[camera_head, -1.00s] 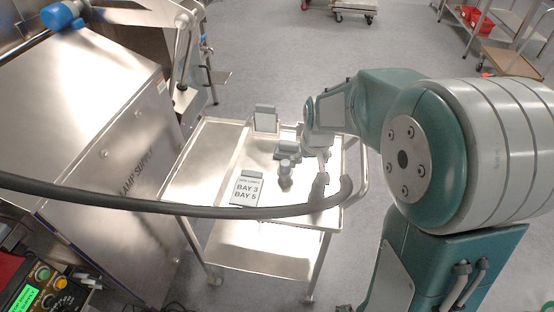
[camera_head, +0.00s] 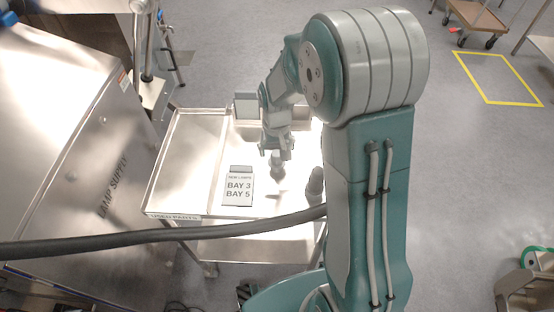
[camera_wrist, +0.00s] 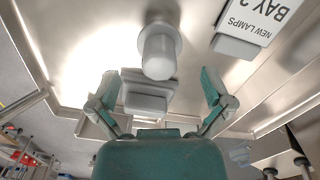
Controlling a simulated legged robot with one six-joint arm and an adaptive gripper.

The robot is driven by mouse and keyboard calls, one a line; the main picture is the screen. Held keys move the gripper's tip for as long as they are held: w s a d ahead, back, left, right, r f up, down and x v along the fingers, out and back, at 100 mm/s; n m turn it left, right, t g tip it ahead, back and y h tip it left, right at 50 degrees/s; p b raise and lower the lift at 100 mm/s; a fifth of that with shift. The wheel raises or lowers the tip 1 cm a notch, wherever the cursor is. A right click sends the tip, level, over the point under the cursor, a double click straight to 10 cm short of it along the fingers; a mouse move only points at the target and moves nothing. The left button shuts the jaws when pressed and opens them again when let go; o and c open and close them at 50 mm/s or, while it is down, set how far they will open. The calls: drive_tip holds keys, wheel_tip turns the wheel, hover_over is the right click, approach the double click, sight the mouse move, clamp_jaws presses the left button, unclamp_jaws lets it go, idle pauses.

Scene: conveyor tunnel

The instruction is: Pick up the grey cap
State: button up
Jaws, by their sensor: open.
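A grey rounded cylinder with a wider round foot, which looks like the grey cap (camera_wrist: 159,54), stands on the shiny tray in the wrist view. In the head view the grey cap (camera_head: 277,170) is just below my gripper (camera_head: 273,148). In the wrist view the two fingers of my gripper (camera_wrist: 160,88) are spread wide, with nothing between the tips. The cap appears ahead of the tips, roughly centred between them.
The metal cart (camera_head: 185,150) has raised rims. A grey block (camera_wrist: 147,102) is close to the cap. A dark hose (camera_head: 150,238) crosses in front. The lamp supply cabinet (camera_head: 60,140) is at left.

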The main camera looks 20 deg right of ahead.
sight(277, 161)
wheel_tip(277, 161, down, 5)
drive_tip(key=shift+a+r, duration=0.1)
drive_tip(key=shift+r, duration=0.05)
drive_tip(key=shift+f, duration=0.25)
drive_tip(key=c, duration=1.1)
